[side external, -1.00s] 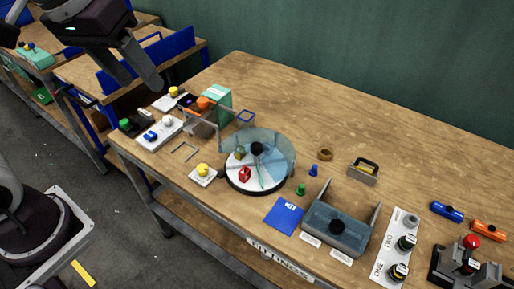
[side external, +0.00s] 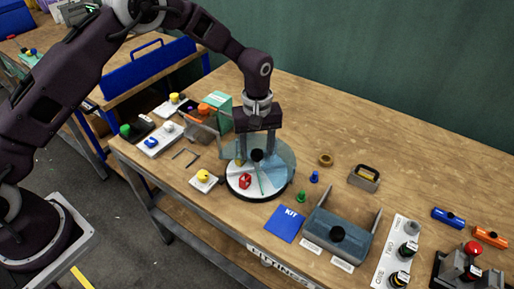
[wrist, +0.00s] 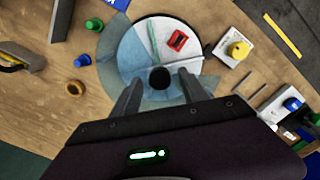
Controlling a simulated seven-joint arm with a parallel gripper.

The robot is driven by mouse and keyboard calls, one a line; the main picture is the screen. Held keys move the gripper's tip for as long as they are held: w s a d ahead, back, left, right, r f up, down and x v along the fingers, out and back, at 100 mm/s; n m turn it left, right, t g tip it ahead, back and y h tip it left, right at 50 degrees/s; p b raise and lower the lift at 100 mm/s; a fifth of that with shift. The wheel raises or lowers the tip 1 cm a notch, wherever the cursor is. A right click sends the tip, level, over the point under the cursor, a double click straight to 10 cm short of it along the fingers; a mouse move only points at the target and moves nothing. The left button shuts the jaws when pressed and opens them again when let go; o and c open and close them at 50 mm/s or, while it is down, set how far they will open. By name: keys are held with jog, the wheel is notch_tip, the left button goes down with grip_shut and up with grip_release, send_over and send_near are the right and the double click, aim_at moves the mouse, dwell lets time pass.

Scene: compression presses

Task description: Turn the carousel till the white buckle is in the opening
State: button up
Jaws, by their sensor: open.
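The carousel (side external: 236,183) is a round white turntable with dividers, partly under a clear bluish cover (side external: 284,160). A black knob (side external: 257,155) stands at its centre; it also shows in the wrist view (wrist: 160,78). A red piece (side external: 245,181) lies on the uncovered front part, also seen in the wrist view (wrist: 177,40). I cannot make out a white buckle; the covered part is hazy and partly hidden by my fingers. My gripper (side external: 257,153) is open above the carousel, pointing down. In the wrist view its fingers (wrist: 161,94) stand apart on either side of the knob.
A yellow-knobbed box (side external: 203,177) stands close left of the carousel. A green peg (side external: 301,196), a blue peg (side external: 314,177) and a blue KIT card (side external: 286,222) lie to the right. A grey press (side external: 338,236) stands further right.

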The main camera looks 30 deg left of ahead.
jog(key=shift+f, duration=0.15)
grip_shut()
dwell(1.4)
